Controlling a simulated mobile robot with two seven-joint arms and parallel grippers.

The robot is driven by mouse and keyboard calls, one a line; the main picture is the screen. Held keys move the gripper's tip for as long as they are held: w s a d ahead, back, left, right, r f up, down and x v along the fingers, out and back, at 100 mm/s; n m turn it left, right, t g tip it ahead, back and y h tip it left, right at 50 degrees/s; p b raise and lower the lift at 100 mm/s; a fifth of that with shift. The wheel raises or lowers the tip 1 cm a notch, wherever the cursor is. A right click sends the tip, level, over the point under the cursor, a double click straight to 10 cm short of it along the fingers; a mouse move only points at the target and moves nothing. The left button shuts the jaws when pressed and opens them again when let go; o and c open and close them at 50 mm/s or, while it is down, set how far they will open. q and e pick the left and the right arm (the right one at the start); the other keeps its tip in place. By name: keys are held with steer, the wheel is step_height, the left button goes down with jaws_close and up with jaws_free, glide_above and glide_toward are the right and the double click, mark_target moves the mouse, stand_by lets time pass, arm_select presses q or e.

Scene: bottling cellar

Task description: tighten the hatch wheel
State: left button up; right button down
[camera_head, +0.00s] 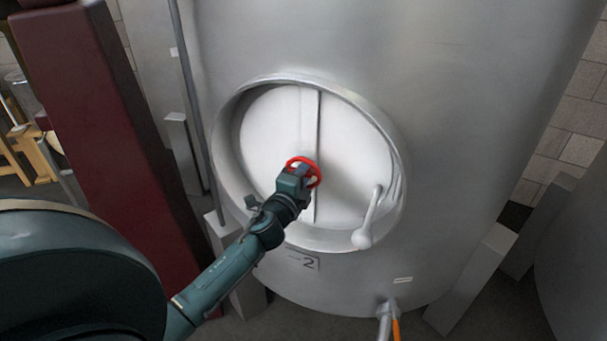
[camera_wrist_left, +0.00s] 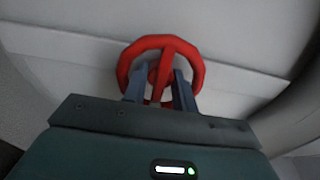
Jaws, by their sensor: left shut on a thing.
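The red hatch wheel (camera_head: 318,170) sits at the middle of the round pale hatch (camera_head: 262,133) on the front of a large steel tank. My left gripper (camera_head: 302,172) reaches it from the lower left and covers part of the wheel in the head view. In the left wrist view the wheel (camera_wrist_left: 197,60) shows as a red ring with a spoke across it. The two fingers of my left gripper (camera_wrist_left: 160,88) stand either side of the spoke and hub, shut on the wheel. My right gripper is in neither view.
A pale lever handle (camera_head: 368,220) sticks out at the hatch's lower right. A dark red post (camera_head: 105,130) stands left of the tank (camera_head: 460,130). A pipe fitting with an orange part (camera_head: 390,320) is below the hatch. A wooden stand (camera_head: 35,150) is at the far left.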

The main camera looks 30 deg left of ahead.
arm_select(q)
steer(key=o, duration=1)
steer(key=s, duration=0.4)
steer(key=s+d+b, duration=0.1)
steer(key=s, duration=0.3)
steer(key=s+d+b, duration=0.1)
steer(key=s, duration=0.4)
steer(key=shift+d, duration=0.2)
